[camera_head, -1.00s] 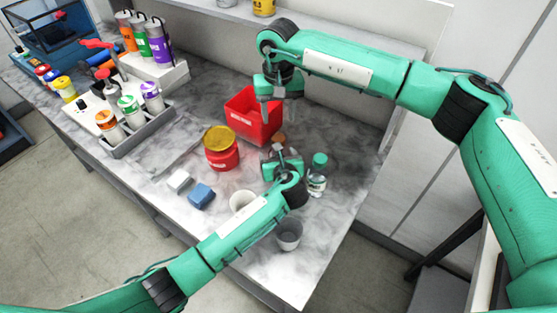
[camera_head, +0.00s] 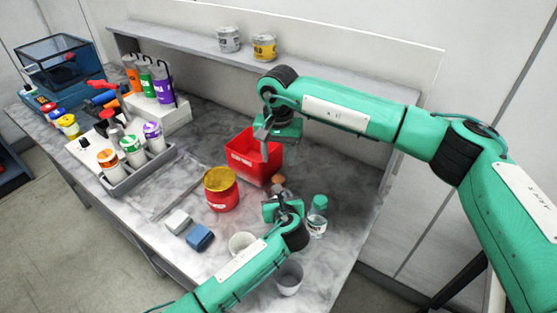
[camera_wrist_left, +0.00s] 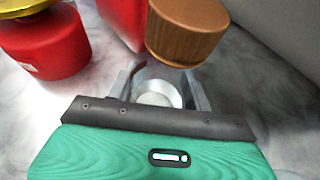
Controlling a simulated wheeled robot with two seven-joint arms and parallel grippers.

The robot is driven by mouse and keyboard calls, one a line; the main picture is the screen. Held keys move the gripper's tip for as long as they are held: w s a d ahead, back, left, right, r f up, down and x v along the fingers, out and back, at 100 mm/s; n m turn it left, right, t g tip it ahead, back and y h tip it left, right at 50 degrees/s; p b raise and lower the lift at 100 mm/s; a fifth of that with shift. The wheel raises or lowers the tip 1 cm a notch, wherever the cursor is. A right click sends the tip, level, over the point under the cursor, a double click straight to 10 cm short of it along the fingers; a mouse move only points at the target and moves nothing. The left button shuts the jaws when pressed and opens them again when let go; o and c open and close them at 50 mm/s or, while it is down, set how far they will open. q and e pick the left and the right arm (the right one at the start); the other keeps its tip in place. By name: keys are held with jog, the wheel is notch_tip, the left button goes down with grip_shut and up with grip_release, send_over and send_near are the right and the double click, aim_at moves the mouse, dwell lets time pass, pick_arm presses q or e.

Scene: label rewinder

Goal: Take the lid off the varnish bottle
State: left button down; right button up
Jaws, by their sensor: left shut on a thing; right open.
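My left gripper (camera_head: 281,199) is low over the front of the bench, shut on a small clear bottle with a whitish body, which I take for the varnish bottle (camera_wrist_left: 157,94). A tapered brown lid (camera_wrist_left: 187,32) shows large just beyond the fingers in the left wrist view; whether it sits on that bottle or apart is not clear. The brown lid also shows in the head view (camera_head: 278,180), behind the left gripper, which hides the bottle there.
The red bin (camera_head: 245,160) stands behind the left gripper, and a red jar with a yellow lid (camera_head: 220,190) is left of it. A green-capped bottle (camera_head: 317,217) stands close on the right. Cups (camera_head: 289,278) and blocks (camera_head: 200,237) are in front.

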aim_at(278, 179)
jog(key=m, duration=2.1)
jog(key=shift+m, duration=0.4)
jog(key=m, duration=1.5)
jog(key=shift+m, duration=0.3)
jog(key=m, duration=0.7)
jog(key=shift+m, duration=0.3)
jog(key=shift+f, duration=4)
